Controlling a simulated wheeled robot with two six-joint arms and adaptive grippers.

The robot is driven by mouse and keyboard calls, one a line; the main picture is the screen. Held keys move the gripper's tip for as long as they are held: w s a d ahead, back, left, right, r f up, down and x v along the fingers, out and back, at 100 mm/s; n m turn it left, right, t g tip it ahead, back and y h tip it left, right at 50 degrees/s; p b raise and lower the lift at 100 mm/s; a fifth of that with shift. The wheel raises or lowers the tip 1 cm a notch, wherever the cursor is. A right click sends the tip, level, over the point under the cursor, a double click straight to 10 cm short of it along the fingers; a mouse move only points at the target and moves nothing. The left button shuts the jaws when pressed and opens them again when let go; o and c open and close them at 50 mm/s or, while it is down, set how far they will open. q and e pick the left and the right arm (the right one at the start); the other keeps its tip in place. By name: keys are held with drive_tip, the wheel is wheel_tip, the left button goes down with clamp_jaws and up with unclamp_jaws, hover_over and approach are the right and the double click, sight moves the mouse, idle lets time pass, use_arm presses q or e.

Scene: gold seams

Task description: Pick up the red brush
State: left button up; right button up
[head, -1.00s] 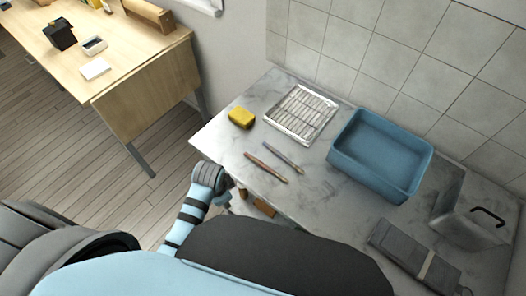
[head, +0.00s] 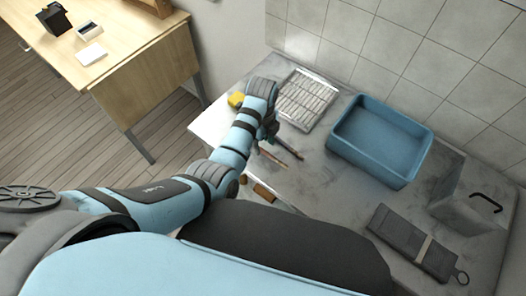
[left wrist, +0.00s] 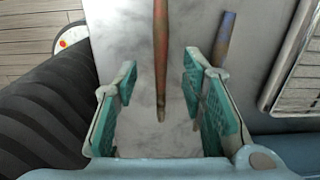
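The red brush (head: 275,159) lies on the marble counter, partly hidden by my left arm in the head view. In the left wrist view the red brush (left wrist: 161,45) runs down from the top edge, its near tip between the open fingers and not gripped. My left gripper (left wrist: 159,90) is open and empty above the counter. A second brush, blue-grey (left wrist: 223,45), lies to the right, partly hidden behind the right finger. In the head view my left gripper (head: 270,130) is mostly hidden by its own wrist. My right gripper is not in view.
A wire rack (head: 308,98) and a blue basin (head: 379,141) stand on the marble counter (head: 330,190). A wooden desk (head: 140,55) stands at the left.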

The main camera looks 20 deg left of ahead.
sight(263, 150)
use_arm(q)
wheel_tip(263, 150, down, 3)
drive_tip(key=shift+d+f+b, duration=0.1)
drive_tip(key=shift+f+b, duration=0.05)
drive_tip(key=shift+b, duration=0.2)
clamp_jaws()
